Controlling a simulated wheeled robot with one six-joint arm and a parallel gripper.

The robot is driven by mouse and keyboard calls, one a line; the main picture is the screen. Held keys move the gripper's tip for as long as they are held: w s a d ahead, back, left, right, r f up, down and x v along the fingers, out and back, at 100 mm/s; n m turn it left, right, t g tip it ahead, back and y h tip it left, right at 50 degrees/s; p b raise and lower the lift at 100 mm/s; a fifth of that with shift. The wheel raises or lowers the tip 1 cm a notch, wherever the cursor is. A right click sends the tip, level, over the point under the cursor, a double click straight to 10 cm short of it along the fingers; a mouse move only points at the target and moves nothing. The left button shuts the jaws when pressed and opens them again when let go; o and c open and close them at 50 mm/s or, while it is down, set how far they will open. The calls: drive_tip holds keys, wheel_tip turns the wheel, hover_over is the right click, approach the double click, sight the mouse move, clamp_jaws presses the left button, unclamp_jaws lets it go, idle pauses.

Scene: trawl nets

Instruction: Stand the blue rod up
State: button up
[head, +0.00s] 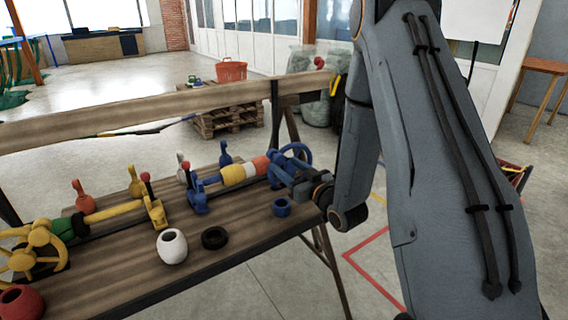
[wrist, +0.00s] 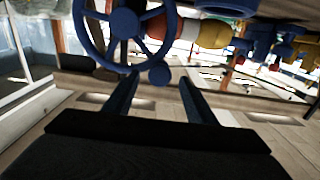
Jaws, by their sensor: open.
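Two pieces could be the blue rod, and I cannot tell which: a blue lever (head: 197,195) with a red knob, roughly upright beside the right-hand shaft, and a blue peg (head: 224,155) standing behind it. A blue handwheel (head: 303,150) is at the right end of that shaft, partly hidden by my gripper (head: 283,172). In the wrist view the blue handwheel (wrist: 82,42) is large at upper left, with a blue knob (wrist: 159,74) beyond and between the fingertips. My gripper (wrist: 157,84) is open, with nothing seen held between its fingers.
A blue ring (head: 282,207), a black ring (head: 215,238) and a white pot (head: 172,246) stand on the bench (head: 130,275) in front. A yellow lever (head: 155,212) and a yellow handwheel (head: 35,250) are to the left. A wooden rail (head: 130,112) runs behind.

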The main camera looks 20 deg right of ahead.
drive_tip(key=shift+x, duration=1.15)
clamp_jaws()
